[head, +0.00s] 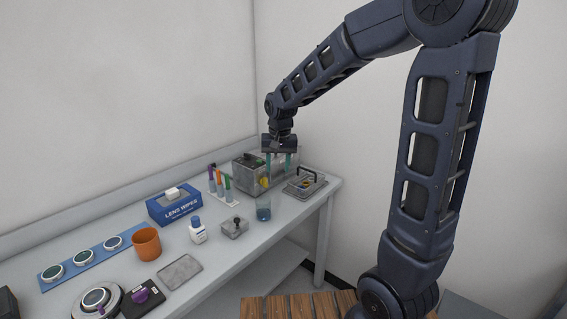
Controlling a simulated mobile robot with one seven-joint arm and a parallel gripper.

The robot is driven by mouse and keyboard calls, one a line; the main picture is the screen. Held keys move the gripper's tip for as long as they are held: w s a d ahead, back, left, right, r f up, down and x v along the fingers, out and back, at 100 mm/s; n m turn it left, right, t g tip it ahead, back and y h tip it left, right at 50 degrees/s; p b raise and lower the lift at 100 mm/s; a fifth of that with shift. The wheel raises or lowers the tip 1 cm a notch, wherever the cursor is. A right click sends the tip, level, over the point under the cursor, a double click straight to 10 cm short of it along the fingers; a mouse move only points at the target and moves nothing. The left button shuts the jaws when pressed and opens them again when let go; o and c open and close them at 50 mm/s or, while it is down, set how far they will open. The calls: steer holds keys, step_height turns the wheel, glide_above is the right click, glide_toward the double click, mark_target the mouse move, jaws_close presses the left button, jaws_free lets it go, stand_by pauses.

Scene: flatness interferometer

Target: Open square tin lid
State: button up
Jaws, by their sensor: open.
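A small square grey metal tin (235,227) with a dark knob on its lid sits on the bench, front of the middle. Its lid appears closed. My gripper (278,163) is open and empty, pointing down with two teal fingers. It is behind and to the right of the square tin, well apart from it. The fingers are in front of or over the right part of a larger grey metal box (242,177); I cannot tell whether they touch it.
A handled grey tray (291,188) stands right of the fingers. A glass beaker (264,213), a white bottle (198,234) and a flat grey tray (181,272) surround the tin. An orange cup (146,243), blue wipes box (172,208) and upright coloured tools (218,182) stand farther off.

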steer(key=shift+s+d+r, duration=0.15)
steer(key=shift+d+r, duration=0.1)
steer(key=shift+d, duration=0.2)
steer(key=shift+s+d+r, duration=0.15)
steer(key=shift+d+r, duration=0.1)
steer(key=shift+d, duration=0.2)
